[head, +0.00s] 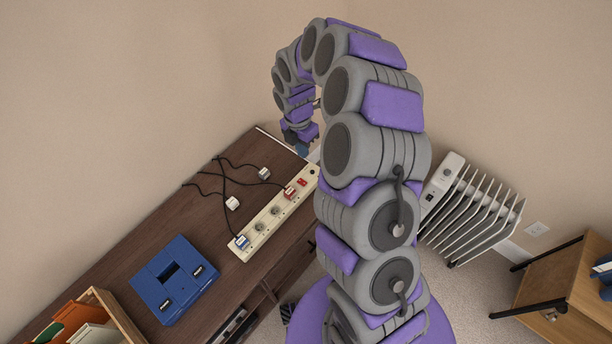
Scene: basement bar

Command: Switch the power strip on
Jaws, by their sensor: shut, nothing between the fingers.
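The cream power strip (268,225) lies at a slant on the dark wooden desk. A small red switch (302,182) shows near its far right end; I cannot tell its position. A red-and-white plug (290,193) sits in the strip beside the switch, and a blue-and-white plug (241,242) sits at its near end. My gripper (301,150) is small in the view, shut and empty, beyond the strip's far end near the desk's back corner. It looks apart from the switch. My own arm covers part of the area to the right.
Two white plugs with black cords, one nearer (232,203) and one farther (264,173), lie behind the strip. A blue console (173,279) and a wooden file box (112,312) stand on the desk's (165,220) left part. A white radiator (470,210) stands right.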

